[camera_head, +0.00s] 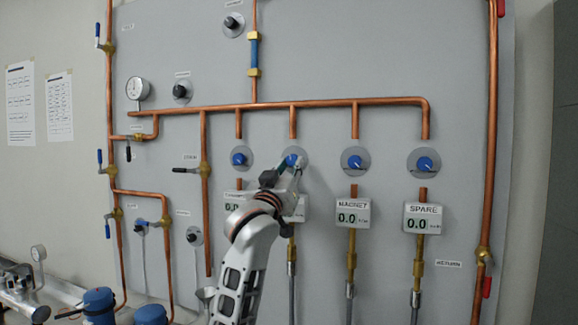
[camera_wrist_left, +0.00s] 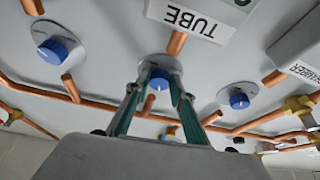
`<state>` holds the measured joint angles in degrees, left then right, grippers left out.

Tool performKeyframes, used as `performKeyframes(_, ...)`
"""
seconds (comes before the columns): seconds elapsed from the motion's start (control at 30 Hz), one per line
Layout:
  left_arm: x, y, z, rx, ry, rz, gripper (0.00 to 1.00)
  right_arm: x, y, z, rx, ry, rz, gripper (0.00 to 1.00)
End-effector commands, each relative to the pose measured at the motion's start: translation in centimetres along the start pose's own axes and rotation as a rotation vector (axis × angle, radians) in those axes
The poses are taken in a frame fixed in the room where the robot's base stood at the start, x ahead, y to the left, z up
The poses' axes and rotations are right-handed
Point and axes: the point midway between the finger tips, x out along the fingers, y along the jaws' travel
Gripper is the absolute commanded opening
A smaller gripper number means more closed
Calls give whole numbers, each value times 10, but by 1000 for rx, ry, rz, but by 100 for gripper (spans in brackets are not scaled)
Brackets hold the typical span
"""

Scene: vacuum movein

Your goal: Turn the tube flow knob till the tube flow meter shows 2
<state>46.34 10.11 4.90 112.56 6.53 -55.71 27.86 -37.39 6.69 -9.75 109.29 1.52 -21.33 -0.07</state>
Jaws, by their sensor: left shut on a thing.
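The tube flow knob (camera_wrist_left: 158,84) is blue and sits on a round grey plate on the panel. My left gripper (camera_wrist_left: 158,88) is shut on this knob, with one finger on each side of it. In the head view, my left gripper (camera_head: 290,163) reaches up to the panel and covers part of the knob. The tube flow meter (camera_head: 301,209) is below it and is mostly hidden behind my arm, so its reading cannot be seen. Its TUBE label (camera_wrist_left: 190,21) shows upside down in the left wrist view, with only a bit of the display. My right gripper is not in view.
Similar blue knobs stand beside it: one at left (camera_head: 240,158), the magnet knob (camera_head: 355,161) and the spare knob (camera_head: 425,164). The magnet meter (camera_head: 353,217) and spare meter (camera_head: 422,219) read 0.0. Copper pipes (camera_head: 280,105) run above. Blue-topped pumps (camera_head: 98,303) stand at lower left.

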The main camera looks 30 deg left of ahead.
Motion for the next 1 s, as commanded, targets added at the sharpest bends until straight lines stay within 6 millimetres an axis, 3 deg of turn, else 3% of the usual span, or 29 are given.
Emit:
performKeyframes(0.4, 0, 2, -1, -170, 2, -69, 2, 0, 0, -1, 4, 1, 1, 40)
performKeyframes(0.93, 0, 2, -3, -190, 5, -77, 2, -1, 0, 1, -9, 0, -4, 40)
performKeyframes(0.97, 0, 2, -3, -190, 5, -77, 26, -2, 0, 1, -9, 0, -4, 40)
performKeyframes(1.0, 0, 2, -3, -190, 5, -77, 36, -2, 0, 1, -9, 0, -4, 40)
